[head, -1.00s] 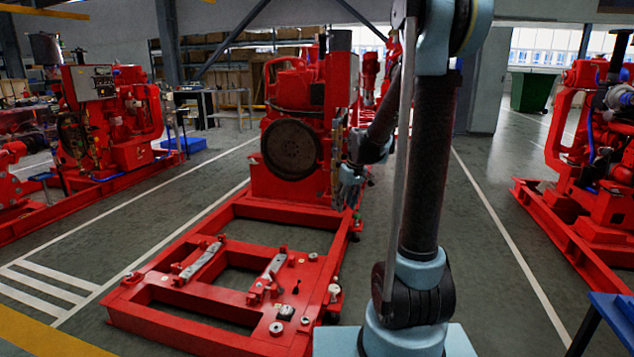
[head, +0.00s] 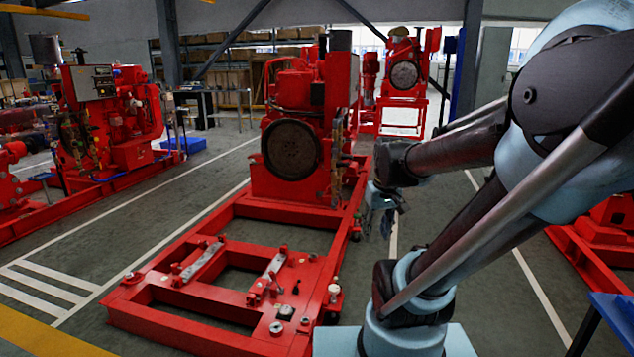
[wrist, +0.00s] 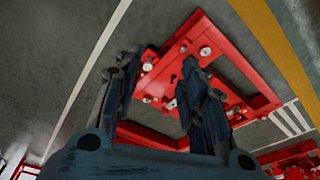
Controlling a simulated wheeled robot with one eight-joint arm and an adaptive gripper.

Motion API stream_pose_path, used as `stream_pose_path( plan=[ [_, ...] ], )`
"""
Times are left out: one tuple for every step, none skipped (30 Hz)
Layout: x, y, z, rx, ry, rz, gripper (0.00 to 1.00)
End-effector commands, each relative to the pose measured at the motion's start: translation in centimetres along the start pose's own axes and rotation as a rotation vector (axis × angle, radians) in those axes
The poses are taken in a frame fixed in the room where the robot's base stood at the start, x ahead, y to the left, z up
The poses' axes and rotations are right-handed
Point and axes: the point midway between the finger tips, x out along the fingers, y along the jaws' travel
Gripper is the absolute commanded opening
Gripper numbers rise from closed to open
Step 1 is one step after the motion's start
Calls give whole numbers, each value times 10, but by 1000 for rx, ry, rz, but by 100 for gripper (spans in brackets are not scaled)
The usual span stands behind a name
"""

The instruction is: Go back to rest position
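My gripper (head: 385,212) hangs to the right of the red diesel engine (head: 292,120), clear of it, above the floor beside the red base frame. My arm is bent at the right of the head view. In the wrist view my gripper (wrist: 160,62) has its two dark fingers spread apart with nothing held between them. The red base frame (head: 200,328) lies in front of the engine and also shows beyond the fingers in the wrist view (wrist: 262,101).
Another red pumpset (head: 105,120) stands at the left, and a red engine (head: 405,75) at the back. Red machinery (head: 610,225) at the right is partly hidden by my arm. A blue table corner (head: 615,312) is at the lower right. Grey floor is clear beside the frame.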

Motion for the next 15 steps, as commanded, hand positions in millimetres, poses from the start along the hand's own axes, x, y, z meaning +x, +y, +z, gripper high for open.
stream_pose_path(
  plan=[
    [2,1,13,15,-1,6,38],
    [2,1,19,25,-2,9,38],
    [4,2,28,39,-3,14,38],
    [5,2,35,48,-4,17,38],
    [6,2,41,58,-4,20,38],
    [8,2,50,71,-5,25,38],
    [10,3,56,81,-6,28,38],
    [11,3,61,90,-6,30,38],
    [13,3,68,101,-7,34,38],
    [15,3,74,110,-7,37,38],
    [16,4,78,117,-8,40,38],
    [18,4,83,126,-8,43,38],
    [20,4,87,132,-8,45,38],
    [21,4,90,137,-9,47,38],
    [22,4,93,144,-9,49,38]
  ],
)
